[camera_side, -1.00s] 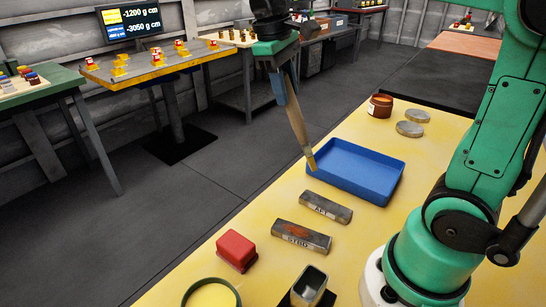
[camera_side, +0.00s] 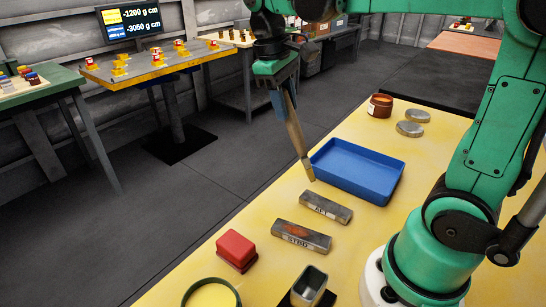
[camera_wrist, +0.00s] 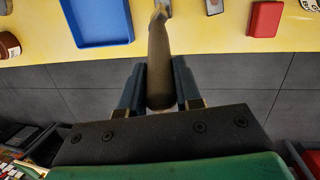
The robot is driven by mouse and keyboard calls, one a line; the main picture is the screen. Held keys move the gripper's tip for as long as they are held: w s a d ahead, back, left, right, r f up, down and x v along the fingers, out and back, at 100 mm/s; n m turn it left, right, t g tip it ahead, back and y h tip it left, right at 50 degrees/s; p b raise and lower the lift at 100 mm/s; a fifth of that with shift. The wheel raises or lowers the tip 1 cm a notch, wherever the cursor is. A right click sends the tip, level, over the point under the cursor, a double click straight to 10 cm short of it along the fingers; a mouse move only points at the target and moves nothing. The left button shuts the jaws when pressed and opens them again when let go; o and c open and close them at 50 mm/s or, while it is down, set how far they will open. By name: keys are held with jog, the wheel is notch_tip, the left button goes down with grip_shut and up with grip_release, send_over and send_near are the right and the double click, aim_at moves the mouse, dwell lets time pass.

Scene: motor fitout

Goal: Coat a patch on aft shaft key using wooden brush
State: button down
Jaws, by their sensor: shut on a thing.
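My gripper (camera_side: 284,92) is shut on the handle of the wooden brush (camera_side: 297,135), which hangs bristles down, slightly tilted. The brush tip is just beyond the near-left corner of the blue tray and close to the aft shaft key (camera_side: 325,208), with a small gap in the side view. That key is a grey bar labelled AFT lying on the yellow table; I see no coat on it. In the wrist view the brush (camera_wrist: 158,60) runs up between the fingers (camera_wrist: 160,92), its tip overlapping a grey key (camera_wrist: 167,6) at the top edge.
A grey STBD key (camera_side: 301,237) with a reddish-brown patch lies beside the aft key. The blue tray (camera_side: 357,185) is empty. A red block (camera_side: 236,250), a green-rimmed yellow dish (camera_side: 211,296), a grey square cup (camera_side: 309,286) and a brown jar (camera_side: 380,105) stand on the table.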

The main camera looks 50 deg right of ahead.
jog(key=shift+w+a+x, duration=0.1)
jog(key=shift+a+x, duration=0.05)
jog(key=shift+x, duration=0.65)
jog(key=shift+w+a+x, duration=0.1)
jog(key=shift+w+x, duration=0.05)
jog(key=shift+x, duration=1.4)
jog(key=shift+s+a+r, duration=0.15)
jog(key=shift+s+r, duration=0.1)
jog(key=shift+s, duration=0.15)
jog(key=shift+s+f, duration=0.2)
jog(key=shift+s, duration=0.15)
jog(key=s, duration=0.2)
jog(key=s+d+v, duration=0.1)
jog(key=v, duration=0.7)
send_over(289, 125)
jog(key=w, duration=0.1)
jog(key=shift+w+d+r, duration=0.1)
jog(key=shift+d+r, duration=0.15)
jog(key=shift+f, duration=0.1)
